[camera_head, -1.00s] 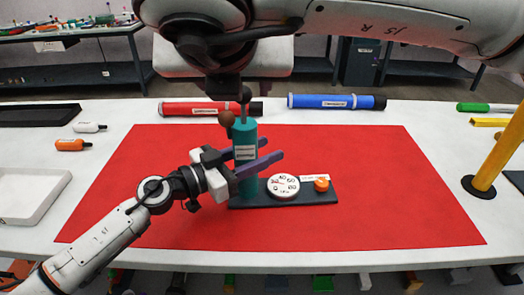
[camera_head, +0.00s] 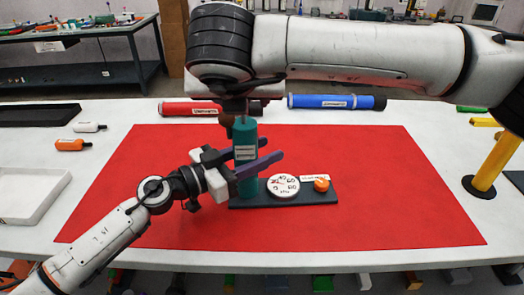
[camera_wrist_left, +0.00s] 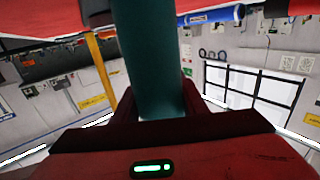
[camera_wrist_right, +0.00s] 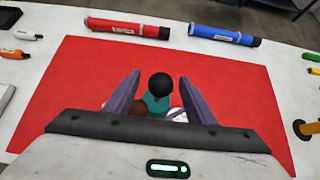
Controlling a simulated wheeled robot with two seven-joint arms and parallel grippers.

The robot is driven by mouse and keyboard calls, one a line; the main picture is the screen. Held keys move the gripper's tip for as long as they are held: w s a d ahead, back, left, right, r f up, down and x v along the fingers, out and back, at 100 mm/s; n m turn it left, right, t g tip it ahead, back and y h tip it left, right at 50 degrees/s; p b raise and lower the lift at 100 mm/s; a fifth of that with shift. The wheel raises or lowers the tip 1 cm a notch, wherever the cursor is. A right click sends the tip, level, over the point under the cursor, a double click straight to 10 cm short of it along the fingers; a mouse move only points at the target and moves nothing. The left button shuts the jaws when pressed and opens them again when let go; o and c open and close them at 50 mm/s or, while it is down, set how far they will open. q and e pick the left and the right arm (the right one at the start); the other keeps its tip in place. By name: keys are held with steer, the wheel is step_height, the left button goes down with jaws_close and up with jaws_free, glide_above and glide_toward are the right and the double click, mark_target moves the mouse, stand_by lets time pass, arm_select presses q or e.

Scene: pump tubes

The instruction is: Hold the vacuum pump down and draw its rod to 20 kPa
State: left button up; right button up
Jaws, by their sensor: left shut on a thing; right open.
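The vacuum pump's teal cylinder (camera_head: 246,150) stands upright on a black base (camera_head: 308,197) with a white round gauge (camera_head: 283,186) and an orange knob (camera_head: 321,184). My left gripper (camera_head: 270,149) is shut around the cylinder from the left. The teal cylinder (camera_wrist_left: 152,60) also fills the middle of the left wrist view. My right gripper (camera_head: 240,106) is open, pointing down over the pump's top. In the right wrist view the rod's round black knob (camera_wrist_right: 160,85) lies between its two open fingers, with gaps on both sides. The gauge reading is too small to tell.
The pump stands on a red mat (camera_head: 400,215). A red tube (camera_head: 190,109) and a blue tube (camera_head: 337,102) lie behind it. A yellow post (camera_head: 497,160) stands at right. A white tray (camera_head: 30,196) and two small bottles lie at left.

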steer(key=c, duration=1.2)
steer(key=shift+r, duration=0.4)
steer(key=shift+f, duration=0.2)
steer(key=o, duration=1.3)
